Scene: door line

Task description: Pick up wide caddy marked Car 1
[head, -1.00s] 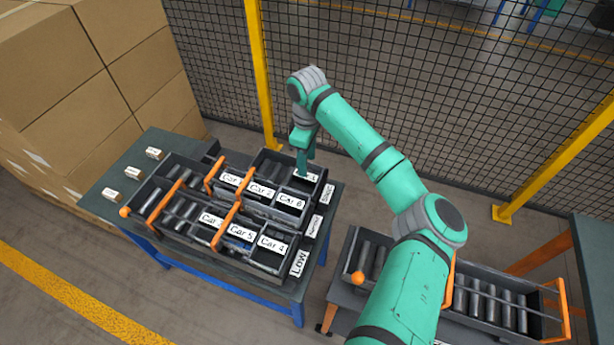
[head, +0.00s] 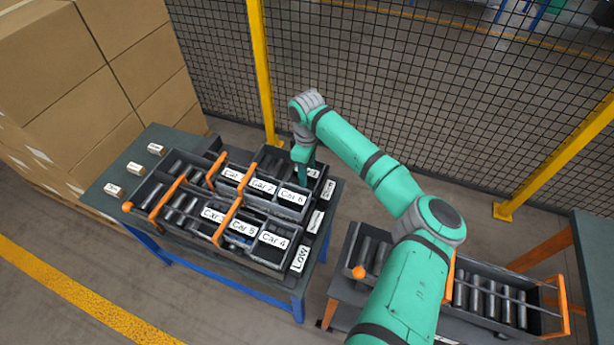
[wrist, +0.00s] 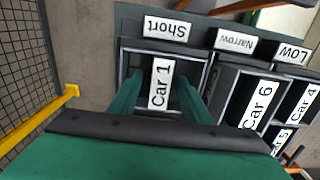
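The caddy marked Car 1 (wrist: 160,84) shows in the wrist view as a dark box with a white label, by the sign Short (wrist: 167,28). In the head view its label (head: 314,173) is partly hidden by my gripper, at the back right of the table. My gripper (wrist: 158,92) is open, its two green fingers on either side of the Car 1 label. In the head view my gripper (head: 304,172) points down at the caddy's end. Whether the fingers touch the caddy, I cannot tell. The wrist bar hides the near part.
Caddies marked Car 6 (head: 293,197) and Car 4 (head: 273,239) stand close by, with signs Narrow (wrist: 235,42) and Low (head: 300,259). Stacked cartons (head: 90,80) stand left. A mesh fence (head: 400,80) with a yellow post (head: 262,70) stands behind. A roller-filled caddy (head: 490,297) is lower right.

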